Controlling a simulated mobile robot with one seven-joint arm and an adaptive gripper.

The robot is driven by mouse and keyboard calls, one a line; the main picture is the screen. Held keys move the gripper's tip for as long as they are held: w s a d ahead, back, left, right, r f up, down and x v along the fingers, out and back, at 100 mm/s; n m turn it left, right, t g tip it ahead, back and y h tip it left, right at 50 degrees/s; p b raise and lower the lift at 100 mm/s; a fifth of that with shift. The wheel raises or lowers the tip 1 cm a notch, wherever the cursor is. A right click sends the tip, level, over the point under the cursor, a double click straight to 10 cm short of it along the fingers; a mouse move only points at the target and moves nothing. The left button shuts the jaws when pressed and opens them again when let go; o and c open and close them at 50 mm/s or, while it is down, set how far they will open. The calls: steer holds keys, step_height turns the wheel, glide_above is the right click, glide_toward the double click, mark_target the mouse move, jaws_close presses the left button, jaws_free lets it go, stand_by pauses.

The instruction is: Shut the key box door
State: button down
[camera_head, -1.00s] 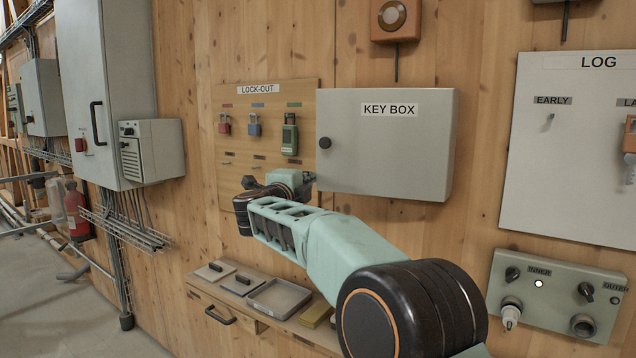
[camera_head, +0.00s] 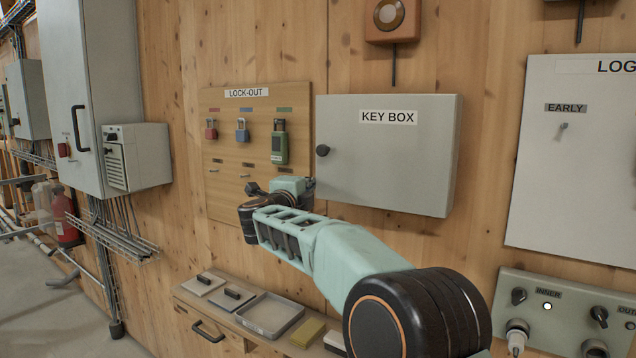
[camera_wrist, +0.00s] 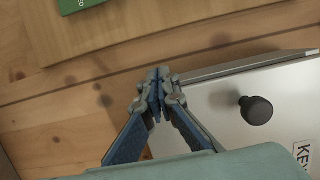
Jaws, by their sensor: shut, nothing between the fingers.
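The key box (camera_head: 385,155) is a pale grey wall cabinet with a KEY BOX label. Its door has a round black knob (camera_head: 323,150) at the left edge, which also shows in the wrist view (camera_wrist: 256,109). The door looks nearly flush; I cannot tell whether a small gap remains. My gripper (camera_head: 310,184) is at the door's lower left corner, partly hidden by its own arm. In the wrist view my gripper (camera_wrist: 160,76) is shut and empty, its tips beside the box's knob-side edge. I cannot tell whether they touch it.
The lock-out board (camera_head: 225,180) with padlocks is on the wall just left of the box. A shelf below holds a grey tray (camera_head: 270,333) and small items. A log board (camera_head: 575,190) and a switch panel (camera_head: 570,308) are at right.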

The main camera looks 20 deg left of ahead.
steer(key=shift+w, duration=0.55)
